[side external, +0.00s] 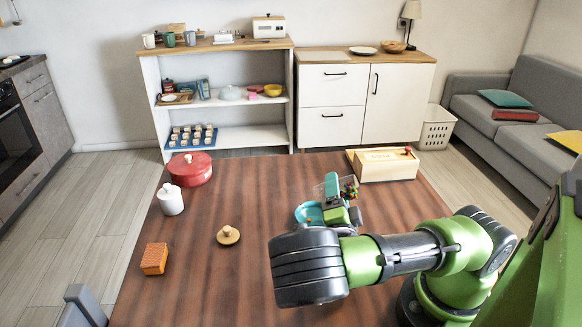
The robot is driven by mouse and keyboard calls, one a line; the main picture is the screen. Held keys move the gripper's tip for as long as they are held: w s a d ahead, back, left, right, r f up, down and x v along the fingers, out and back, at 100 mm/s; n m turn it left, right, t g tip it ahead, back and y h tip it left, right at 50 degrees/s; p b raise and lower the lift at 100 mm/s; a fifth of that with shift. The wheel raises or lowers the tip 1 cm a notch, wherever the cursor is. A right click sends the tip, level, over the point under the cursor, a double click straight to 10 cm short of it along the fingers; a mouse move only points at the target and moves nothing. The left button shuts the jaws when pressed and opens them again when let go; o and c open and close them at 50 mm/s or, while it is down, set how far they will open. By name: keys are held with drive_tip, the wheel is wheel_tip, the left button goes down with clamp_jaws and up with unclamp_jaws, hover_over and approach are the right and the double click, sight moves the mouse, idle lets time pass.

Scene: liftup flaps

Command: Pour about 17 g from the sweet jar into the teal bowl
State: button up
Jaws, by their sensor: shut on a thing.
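The sweet jar (349,187) is clear, with many-coloured sweets inside. It looks tilted over on its side, held above the table. My gripper (337,190) is shut on the jar, and its fingers and wrist hide part of it. The teal bowl (304,214) stands on the table just below and left of the jar. My gripper covers its right side. A few coloured specks show near the bowl's inside, too small to tell clearly. Whether sweets are falling cannot be told.
On the striped table (200,280) are a round wooden lid (228,236), an orange block (154,259), a white lidded pot (170,200), a red lidded pot (190,170) and a wooden box (385,166). The table's front left is mostly clear.

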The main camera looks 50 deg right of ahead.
drive_tip(key=shift+w+a+f+n, duration=0.2)
drive_tip(key=shift+f+n, duration=0.1)
drive_tip(key=shift+n, duration=0.4)
idle(1.0)
